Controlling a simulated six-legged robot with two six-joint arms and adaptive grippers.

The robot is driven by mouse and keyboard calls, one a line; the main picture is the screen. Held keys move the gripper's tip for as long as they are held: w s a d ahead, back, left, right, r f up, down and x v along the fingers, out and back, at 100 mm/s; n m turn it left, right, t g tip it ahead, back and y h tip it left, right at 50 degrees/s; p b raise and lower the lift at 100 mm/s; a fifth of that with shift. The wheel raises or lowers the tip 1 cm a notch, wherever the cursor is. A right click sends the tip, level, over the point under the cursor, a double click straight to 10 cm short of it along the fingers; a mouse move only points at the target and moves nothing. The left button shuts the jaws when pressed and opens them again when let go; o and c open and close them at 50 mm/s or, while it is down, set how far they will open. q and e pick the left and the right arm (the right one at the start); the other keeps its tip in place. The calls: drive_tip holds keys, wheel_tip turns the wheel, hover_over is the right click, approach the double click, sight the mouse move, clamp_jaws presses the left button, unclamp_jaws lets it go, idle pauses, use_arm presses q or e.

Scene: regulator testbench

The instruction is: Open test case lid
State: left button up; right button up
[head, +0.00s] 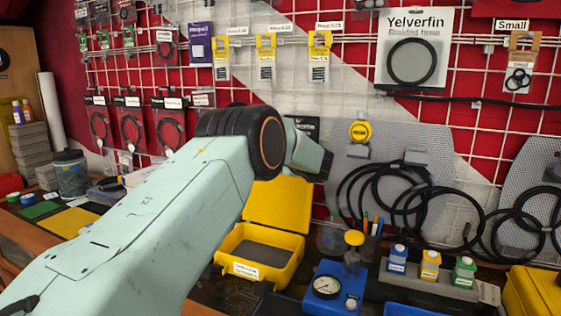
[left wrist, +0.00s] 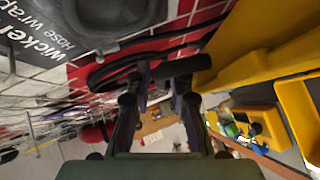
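The yellow test case (head: 290,268) sits on the bench with its lid (head: 277,205) raised, standing up at the back. A grey lining shows inside the case. My left arm crosses the head view from the lower left, and its wrist hides the lid's upper left part. My left gripper (head: 322,165) is above the lid, mostly hidden behind the wrist. A large yellow surface, probably the lid (left wrist: 265,35), is right of the fingers. My right gripper is not in view.
A blue gauge block (head: 338,290) stands right of the case. A grey rack with small bottles (head: 430,268) is farther right, near another yellow case (head: 535,290). Black hoses (head: 410,205) hang on the wall panel behind. Jars and mats lie left.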

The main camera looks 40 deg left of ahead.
use_arm(q)
drive_tip(key=shift+w+f, duration=0.1)
drive_tip(key=shift+w, duration=0.1)
drive_tip(key=shift+s, duration=0.1)
clamp_jaws()
idle(0.4)
